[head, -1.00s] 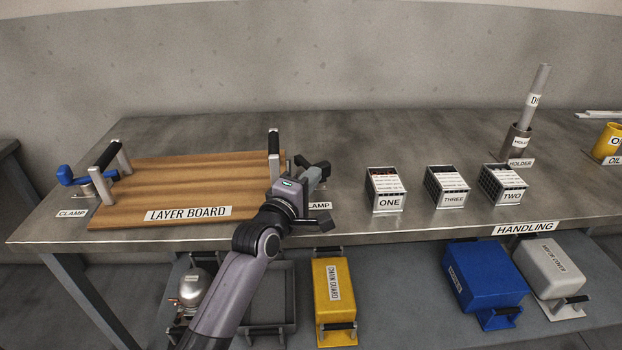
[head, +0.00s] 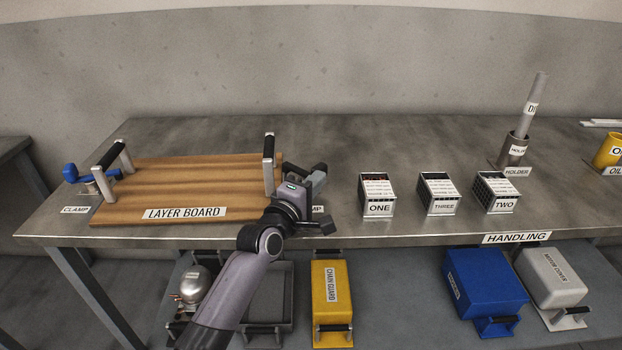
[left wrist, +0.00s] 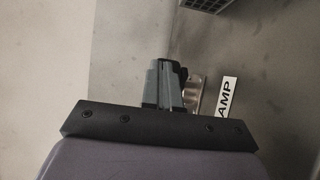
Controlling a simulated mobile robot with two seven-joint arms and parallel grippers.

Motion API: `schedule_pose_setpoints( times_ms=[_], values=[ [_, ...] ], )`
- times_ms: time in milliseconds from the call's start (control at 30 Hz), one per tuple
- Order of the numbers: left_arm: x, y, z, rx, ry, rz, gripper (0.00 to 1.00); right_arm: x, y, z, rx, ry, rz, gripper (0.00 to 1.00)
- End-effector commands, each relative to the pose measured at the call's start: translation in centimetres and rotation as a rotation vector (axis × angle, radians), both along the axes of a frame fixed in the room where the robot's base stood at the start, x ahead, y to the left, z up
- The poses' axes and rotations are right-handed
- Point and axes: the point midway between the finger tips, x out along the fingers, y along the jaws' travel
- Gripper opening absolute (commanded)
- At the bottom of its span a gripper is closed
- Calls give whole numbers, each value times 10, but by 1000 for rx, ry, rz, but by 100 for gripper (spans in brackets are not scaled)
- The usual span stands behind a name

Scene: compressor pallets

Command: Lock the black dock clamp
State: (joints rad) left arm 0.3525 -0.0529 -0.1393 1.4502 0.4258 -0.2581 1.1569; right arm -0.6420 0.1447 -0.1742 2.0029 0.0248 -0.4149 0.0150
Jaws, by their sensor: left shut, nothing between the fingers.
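The black dock clamp (head: 298,170) sits at the right edge of the layer board (head: 140,196), its black arm close to the board's right handle. My left gripper (head: 317,182) is at the clamp, with its grey fingers shut and nothing between them. The gripper and wrist hide much of the clamp and part of its label. In the left wrist view the shut fingers (left wrist: 164,84) are beside a metal clamp base (left wrist: 196,94) and the "AMP" end of the label (left wrist: 227,97). I cannot tell whether they touch the clamp. My right gripper is out of view.
A blue clamp (head: 80,173) is at the board's left. Boxes ONE (head: 378,208), THREE (head: 443,206) and TWO (head: 504,204) stand to the right. A holder (head: 513,152) with a rod stands farther right. Below are a yellow chain guard (head: 322,292) and a blue case (head: 485,280).

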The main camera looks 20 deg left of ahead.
Motion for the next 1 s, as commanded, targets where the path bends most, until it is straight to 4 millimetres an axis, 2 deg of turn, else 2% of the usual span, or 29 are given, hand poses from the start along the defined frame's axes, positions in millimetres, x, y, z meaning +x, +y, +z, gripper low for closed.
schedule_pose_setpoints(
  times_ms=[133,400,1000],
  values=[
    [5,-9,2,-2,1,0,0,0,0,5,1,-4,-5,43],
    [14,-19,1,0,-1,0,0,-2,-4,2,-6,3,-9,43],
    [19,-24,1,0,-1,0,0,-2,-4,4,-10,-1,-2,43]
  ],
)
